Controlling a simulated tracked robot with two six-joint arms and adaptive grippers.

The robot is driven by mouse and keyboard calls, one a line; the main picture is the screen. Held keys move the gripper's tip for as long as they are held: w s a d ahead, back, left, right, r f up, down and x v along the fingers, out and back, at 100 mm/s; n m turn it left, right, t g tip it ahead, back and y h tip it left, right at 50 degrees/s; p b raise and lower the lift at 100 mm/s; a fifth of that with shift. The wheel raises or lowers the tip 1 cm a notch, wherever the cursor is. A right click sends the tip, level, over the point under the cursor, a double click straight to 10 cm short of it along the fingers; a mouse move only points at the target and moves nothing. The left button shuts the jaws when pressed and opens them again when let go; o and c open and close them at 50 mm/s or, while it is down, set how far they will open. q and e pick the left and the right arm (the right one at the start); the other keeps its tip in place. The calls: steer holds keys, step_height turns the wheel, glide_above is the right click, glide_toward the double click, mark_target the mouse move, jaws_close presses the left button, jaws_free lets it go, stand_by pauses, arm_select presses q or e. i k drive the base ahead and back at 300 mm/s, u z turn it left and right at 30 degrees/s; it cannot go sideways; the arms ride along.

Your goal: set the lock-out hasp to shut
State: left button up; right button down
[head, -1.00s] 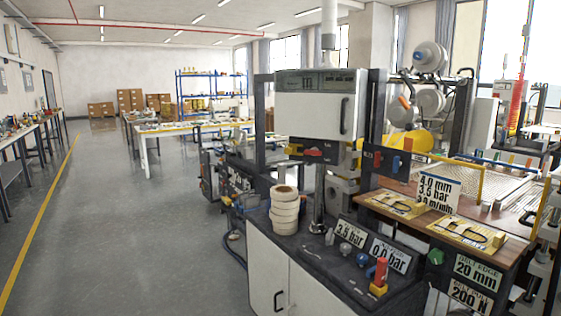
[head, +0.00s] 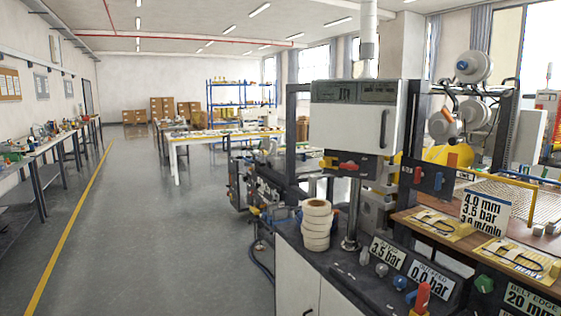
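I cannot tell for sure which part is the lock-out hasp. A small red part with a yellow piece beside it (head: 347,166) sits on the dark panel under the white machine cabinet (head: 347,125). A red handle (head: 422,298) stands upright at the front of the dark bench top, cut by the lower picture edge. A red lever and a blue lever (head: 438,181) show on the dark panel to the right. Neither of my grippers is in view.
A stack of cream tape rolls (head: 316,225) stands on the bench top beside a metal post. Knobs and signs reading 3.5 bar (head: 387,252) and 0.0 bar line its front. Open grey floor (head: 160,240) with a yellow line lies to the left.

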mark_target(327, 161)
steer(key=i, duration=1.3)
steer(key=z, duration=0.7)
